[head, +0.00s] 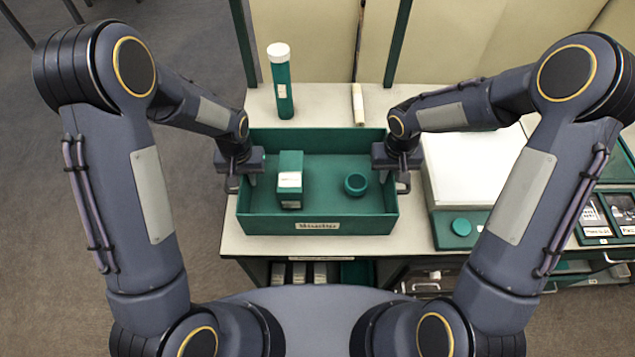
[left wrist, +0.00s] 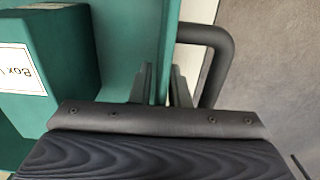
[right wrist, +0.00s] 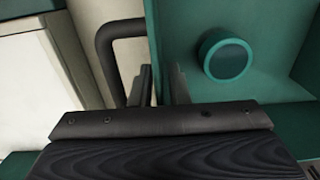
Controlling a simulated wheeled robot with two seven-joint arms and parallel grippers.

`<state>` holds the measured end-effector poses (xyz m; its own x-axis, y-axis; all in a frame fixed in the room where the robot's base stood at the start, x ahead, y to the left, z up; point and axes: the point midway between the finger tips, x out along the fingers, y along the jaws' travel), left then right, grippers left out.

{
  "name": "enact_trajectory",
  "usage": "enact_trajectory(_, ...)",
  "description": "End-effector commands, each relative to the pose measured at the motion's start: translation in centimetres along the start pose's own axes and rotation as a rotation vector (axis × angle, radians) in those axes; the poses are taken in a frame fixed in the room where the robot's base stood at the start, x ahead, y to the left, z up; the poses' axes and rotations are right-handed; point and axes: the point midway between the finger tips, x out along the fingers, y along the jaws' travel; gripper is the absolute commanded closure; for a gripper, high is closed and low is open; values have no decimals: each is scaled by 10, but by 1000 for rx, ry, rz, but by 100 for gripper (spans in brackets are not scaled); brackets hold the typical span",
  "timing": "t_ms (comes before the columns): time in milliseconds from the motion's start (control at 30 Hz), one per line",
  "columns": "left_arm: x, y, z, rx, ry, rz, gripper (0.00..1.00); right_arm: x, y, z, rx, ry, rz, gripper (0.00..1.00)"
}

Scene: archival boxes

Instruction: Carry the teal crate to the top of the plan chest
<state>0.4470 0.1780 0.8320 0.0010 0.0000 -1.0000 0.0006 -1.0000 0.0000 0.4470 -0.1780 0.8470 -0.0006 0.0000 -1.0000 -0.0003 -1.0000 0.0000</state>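The teal crate (head: 318,226) is an open box with a label on its front wall and a dark handle on each end. It appears to rest level on the pale worktop; a small gap below it cannot be ruled out. Inside are a teal box with a white label (head: 290,165) and a small round teal bowl (head: 356,184). My left gripper (left wrist: 162,85) has its fingers on either side of the left end wall, apparently shut on it. My right gripper (right wrist: 163,85) does the same on the right end wall. I cannot tell for sure which surface is the plan chest top.
A teal tube with a white cap (head: 281,82) stands behind the crate, with a cream roll (head: 358,104) nearby. Dark labelled trays (head: 605,214) lie farther right. Posts and cream panels rise behind.

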Motion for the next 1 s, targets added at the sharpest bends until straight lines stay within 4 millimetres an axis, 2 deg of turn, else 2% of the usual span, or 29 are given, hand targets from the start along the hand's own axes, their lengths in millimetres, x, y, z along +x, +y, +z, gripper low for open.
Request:
enact_trajectory(200,0,0,0,0,0,0,86,0,0,0,0,0,0,86)
enact_trajectory(300,0,0,0,0,0,0,99,0,0,0,0,0,0,99)
enact_trajectory(333,0,0,0,0,0,0,100,0,0,0,0,0,0,100)
enact_trajectory(1000,0,0,0,0,-1,0,100,0,0,0,0,1,0,100)
